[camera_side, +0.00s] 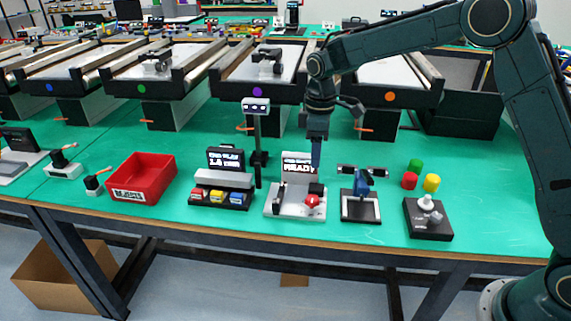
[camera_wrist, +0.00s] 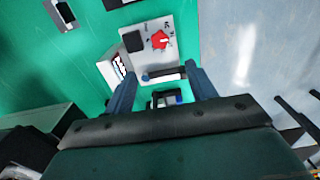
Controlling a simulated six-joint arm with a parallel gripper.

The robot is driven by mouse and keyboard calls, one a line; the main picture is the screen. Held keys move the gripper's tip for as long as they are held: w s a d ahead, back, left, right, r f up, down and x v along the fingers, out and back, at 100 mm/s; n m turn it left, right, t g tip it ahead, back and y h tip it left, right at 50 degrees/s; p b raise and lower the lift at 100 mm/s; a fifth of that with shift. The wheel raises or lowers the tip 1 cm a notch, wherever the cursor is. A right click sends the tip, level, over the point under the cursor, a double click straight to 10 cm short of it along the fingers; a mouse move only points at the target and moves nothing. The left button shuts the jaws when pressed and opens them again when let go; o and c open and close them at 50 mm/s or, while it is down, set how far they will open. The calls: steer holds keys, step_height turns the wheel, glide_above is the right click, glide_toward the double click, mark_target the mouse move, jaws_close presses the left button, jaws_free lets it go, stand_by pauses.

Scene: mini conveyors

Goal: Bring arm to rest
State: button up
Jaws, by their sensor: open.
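My gripper (camera_side: 316,165) hangs pointing down above the table, over the white control panel (camera_side: 281,207) with its lit "READY" screen (camera_side: 298,165). In the wrist view, my gripper (camera_wrist: 160,68) shows two blue fingers spread apart with nothing held between them. The panel (camera_wrist: 150,28) also shows there, with a red knob (camera_wrist: 160,40) and a dark square pad (camera_wrist: 133,41). The fingers look apart from the panel, though the exact height above it is hard to tell.
On the green table (camera_side: 230,150), a red bin (camera_side: 142,180), a button box (camera_side: 220,197), a small stand (camera_side: 361,205), coloured cylinders (camera_side: 432,183) and a joystick box (camera_side: 428,220) stand near the front edge. Conveyors (camera_side: 275,93) line the back.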

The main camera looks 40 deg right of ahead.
steer(key=s+d+r+m+t, duration=0.3)
steer(key=s+r+m, duration=0.1)
steer(key=s+r, duration=1.1)
steer(key=s+m+t, duration=0.1)
steer(key=s+m, duration=0.1)
steer(key=s, duration=0.7)
steer(key=s+d+f+m+t, duration=0.1)
steer(key=s+m, duration=0.2)
steer(key=s, duration=0.6)
steer(key=shift+s+f+t, duration=0.3)
steer(key=shift+s, duration=0.1)
